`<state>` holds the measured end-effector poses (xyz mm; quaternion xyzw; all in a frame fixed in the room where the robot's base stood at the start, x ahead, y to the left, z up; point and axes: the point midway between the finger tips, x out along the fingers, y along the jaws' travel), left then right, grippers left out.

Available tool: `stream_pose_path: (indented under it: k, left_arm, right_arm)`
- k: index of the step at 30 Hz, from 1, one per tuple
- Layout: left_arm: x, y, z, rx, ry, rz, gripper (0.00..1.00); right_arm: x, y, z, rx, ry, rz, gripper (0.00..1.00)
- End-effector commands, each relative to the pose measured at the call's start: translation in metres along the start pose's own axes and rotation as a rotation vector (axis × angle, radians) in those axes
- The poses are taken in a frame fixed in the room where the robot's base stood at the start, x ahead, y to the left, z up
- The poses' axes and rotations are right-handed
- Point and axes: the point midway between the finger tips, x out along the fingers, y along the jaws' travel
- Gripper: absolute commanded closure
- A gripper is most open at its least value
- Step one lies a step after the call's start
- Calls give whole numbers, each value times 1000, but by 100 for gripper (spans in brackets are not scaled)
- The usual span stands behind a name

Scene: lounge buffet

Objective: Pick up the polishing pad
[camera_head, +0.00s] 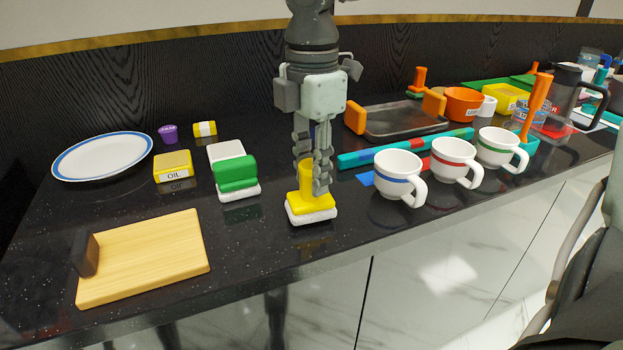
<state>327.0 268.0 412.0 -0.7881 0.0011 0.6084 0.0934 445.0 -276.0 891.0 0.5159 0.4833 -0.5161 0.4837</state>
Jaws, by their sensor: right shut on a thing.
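The polishing pad (311,215) has a white bottom layer, a yellow block and an upright yellow handle. It stands on the black counter near the front edge, in the middle of the view. My right gripper (313,175) points down from above and is shut on the yellow handle. Its fingers hide part of the handle. The pad is level and appears to be at the counter surface; I cannot tell whether there is a gap under it. My left gripper is not in view.
A green-and-white pad (237,178) stands left of the gripper. A wooden board (150,262) lies front left. Cups with blue (398,178), red (453,160) and green (500,148) bands stand right. A dark tray (395,121) lies behind. Counter between board and pad is clear.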

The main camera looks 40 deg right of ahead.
Motion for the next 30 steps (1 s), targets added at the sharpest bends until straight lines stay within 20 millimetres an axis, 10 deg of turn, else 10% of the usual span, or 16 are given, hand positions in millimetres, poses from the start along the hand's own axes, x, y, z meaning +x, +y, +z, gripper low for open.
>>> stream_pose_path:
  k: [21, 30]
  left_arm:
    - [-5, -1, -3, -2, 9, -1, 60]
    - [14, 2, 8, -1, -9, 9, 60]
  right_arm:
    - [-208, 1, 0, 2, 0, 5, 100]
    - [-260, 0, 0, -1, 2, 0, 100]
